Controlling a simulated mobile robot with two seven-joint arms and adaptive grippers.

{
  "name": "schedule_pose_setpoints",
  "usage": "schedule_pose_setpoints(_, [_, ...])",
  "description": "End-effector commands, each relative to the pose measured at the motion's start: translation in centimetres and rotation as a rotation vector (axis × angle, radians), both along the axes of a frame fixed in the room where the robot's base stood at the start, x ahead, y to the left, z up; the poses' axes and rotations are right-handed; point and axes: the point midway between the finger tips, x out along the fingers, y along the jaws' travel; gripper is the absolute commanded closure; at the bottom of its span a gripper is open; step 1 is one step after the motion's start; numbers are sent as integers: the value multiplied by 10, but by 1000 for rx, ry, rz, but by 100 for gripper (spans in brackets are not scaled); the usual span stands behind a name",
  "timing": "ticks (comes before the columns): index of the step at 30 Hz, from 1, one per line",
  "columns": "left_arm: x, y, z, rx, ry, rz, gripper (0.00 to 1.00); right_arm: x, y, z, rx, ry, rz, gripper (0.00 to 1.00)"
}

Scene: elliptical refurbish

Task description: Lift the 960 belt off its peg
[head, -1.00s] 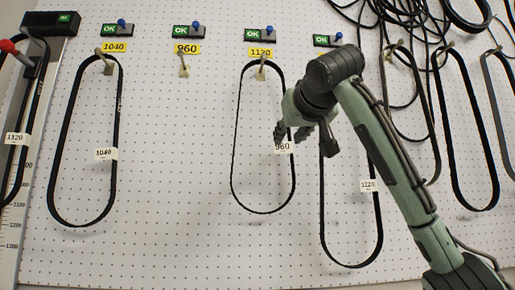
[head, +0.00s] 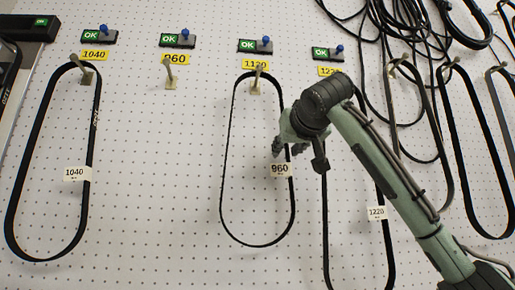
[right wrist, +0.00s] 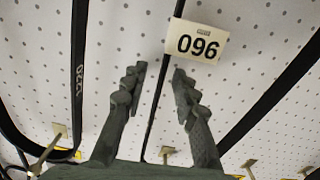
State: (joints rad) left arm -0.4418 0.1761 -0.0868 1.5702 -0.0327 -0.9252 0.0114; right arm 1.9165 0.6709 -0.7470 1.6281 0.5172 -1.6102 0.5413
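The 960 belt (head: 222,165) is a thin black loop with a white 960 tag (head: 280,170) on its right strand. It hangs on the peg (head: 254,88) under the yellow 1120 label (head: 255,65). The peg (head: 171,82) under the yellow 960 label (head: 175,58) is bare. My right gripper (head: 283,150) is at the belt's right strand, just above the tag. In the right wrist view the gripper (right wrist: 160,72) is open, with the belt strand (right wrist: 158,95) running between its fingers and the tag (right wrist: 197,41) beside them. My left gripper is not in view.
The 1040 belt (head: 94,140) hangs at left. The 1220 belt (head: 326,220) hangs close on the right, partly behind my right arm. More belts (head: 460,140) and black cables (head: 375,45) hang at right.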

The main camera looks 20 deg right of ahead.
Motion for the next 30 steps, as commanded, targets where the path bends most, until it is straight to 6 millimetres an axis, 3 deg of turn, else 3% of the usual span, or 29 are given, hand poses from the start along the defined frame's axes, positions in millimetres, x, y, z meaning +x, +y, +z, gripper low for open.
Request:
schedule_pose_setpoints(10, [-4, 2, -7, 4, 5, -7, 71, 7, -2, 0, 0, -1, 0, 72])
schedule_pose_setpoints(17, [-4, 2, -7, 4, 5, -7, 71, 7, -2, 0, 0, -1, 0, 100])
schedule_pose_setpoints(30, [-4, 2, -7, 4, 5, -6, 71, 6, -2, 0, -1, -2, 0, 100])
